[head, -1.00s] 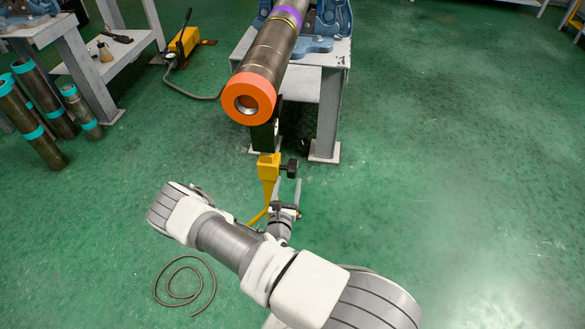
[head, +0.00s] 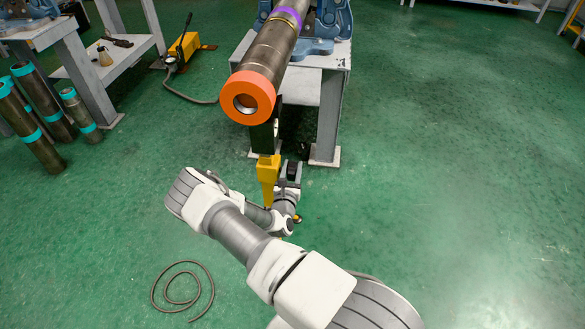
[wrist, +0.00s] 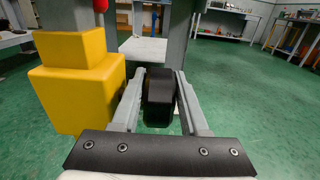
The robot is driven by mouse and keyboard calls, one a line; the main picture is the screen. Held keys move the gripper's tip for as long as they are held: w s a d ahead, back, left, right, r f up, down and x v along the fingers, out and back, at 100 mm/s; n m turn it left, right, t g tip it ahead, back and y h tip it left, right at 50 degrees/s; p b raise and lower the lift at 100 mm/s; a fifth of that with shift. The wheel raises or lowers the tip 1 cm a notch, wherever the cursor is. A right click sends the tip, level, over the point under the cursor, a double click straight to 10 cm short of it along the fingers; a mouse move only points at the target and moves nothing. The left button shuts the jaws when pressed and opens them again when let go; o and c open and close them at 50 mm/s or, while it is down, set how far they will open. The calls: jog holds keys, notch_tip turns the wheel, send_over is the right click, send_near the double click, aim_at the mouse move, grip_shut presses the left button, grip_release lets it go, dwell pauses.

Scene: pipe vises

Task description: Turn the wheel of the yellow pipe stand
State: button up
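The yellow pipe stand (head: 267,172) stands below the orange-ended pipe, and its yellow block fills the left of the wrist view (wrist: 78,92). Its black wheel (wrist: 159,99) sticks out to the right of the block. My gripper (wrist: 160,76) is at the wheel, with one finger on each side of it. The fingers are apart, and a narrow gap shows between the left finger and the wheel. In the head view my gripper (head: 291,166) is just right of the stand. My arm hides the stand's lower part there.
The pipe (head: 263,75) with its orange end lies above the stand, on a grey table (head: 331,110) with blue vises. Several pipes (head: 40,115) stand at the left. A yellow pump (head: 186,45) and a coiled cable (head: 183,290) lie on the floor. The floor at right is clear.

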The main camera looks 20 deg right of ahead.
grip_shut()
jog(key=shift+r+g+p, duration=0.2)
jog(key=shift+g+p, duration=0.1)
jog(key=shift+p, duration=0.55)
jog(key=shift+w+r+g+y+p, duration=0.15)
jog(key=shift+g+y+p, duration=0.25)
jog(key=shift+p, duration=0.85)
jog(key=g+p, duration=0.1)
jog(key=p, duration=0.1)
jog(key=g+y+p, duration=0.1)
jog(key=p, duration=0.2)
jog(key=shift+w+d+y+p, duration=0.1)
jog(key=shift+d+y+p, duration=0.1)
jog(key=shift+y+p, duration=0.15)
jog(key=g+y+p, duration=0.1)
jog(key=g+p, duration=0.1)
jog(key=p, duration=0.1)
jog(key=shift+w+d, duration=0.1)
jog(key=shift+w, duration=0.05)
jog(key=shift+w+f+g+y+p, duration=0.1)
jog(key=shift+f+g+y+p, duration=0.65)
jog(key=shift+g, duration=0.45)
